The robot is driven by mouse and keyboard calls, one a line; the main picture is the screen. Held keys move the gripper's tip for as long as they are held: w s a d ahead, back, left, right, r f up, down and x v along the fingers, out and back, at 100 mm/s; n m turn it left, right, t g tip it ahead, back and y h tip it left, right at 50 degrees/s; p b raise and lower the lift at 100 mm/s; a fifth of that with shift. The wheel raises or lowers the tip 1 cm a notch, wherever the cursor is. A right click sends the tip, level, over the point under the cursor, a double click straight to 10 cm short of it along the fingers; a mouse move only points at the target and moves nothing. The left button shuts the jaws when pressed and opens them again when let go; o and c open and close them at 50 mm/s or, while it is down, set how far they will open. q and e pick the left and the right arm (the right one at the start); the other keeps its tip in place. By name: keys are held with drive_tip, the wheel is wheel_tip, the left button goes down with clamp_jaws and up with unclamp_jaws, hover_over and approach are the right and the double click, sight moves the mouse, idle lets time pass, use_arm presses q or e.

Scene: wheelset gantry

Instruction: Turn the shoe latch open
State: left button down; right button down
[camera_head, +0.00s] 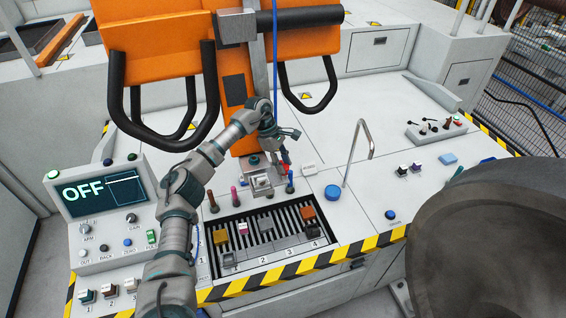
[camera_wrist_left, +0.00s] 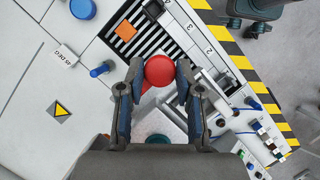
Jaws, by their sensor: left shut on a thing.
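My left gripper (camera_head: 284,152) reaches in over the panel, beside the hanging orange unit. In the left wrist view its fingers (camera_wrist_left: 159,84) are on either side of a round red knob (camera_wrist_left: 159,70) and shut on it. The knob seems to be the handle of the shoe latch; the latch's body is mostly hidden by the gripper, so I cannot tell its turned angle. A small metal block (camera_head: 262,184) stands just below the gripper in the head view. My right gripper is not in view.
A slotted tray (camera_head: 228,259) with coloured blocks lies in front. A screen (camera_head: 104,191) reading OFF stands left. The orange unit (camera_head: 155,45) with black bar handles hangs behind the gripper. A bent metal rod (camera_head: 353,150) and a blue button (camera_head: 333,192) are right.

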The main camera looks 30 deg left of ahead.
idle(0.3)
use_arm(q)
drive_tip(key=c, duration=1)
unclamp_jaws()
drive_tip(key=shift+o, duration=1.2)
drive_tip(key=shift+w+a+f, duration=0.1)
drive_tip(key=shift+a, duration=0.1)
drive_tip(key=v, duration=1.1)
drive_tip(key=shift+w+a+r, duration=0.2)
drive_tip(key=shift+a+r, duration=0.1)
drive_tip(key=shift+a, duration=0.05)
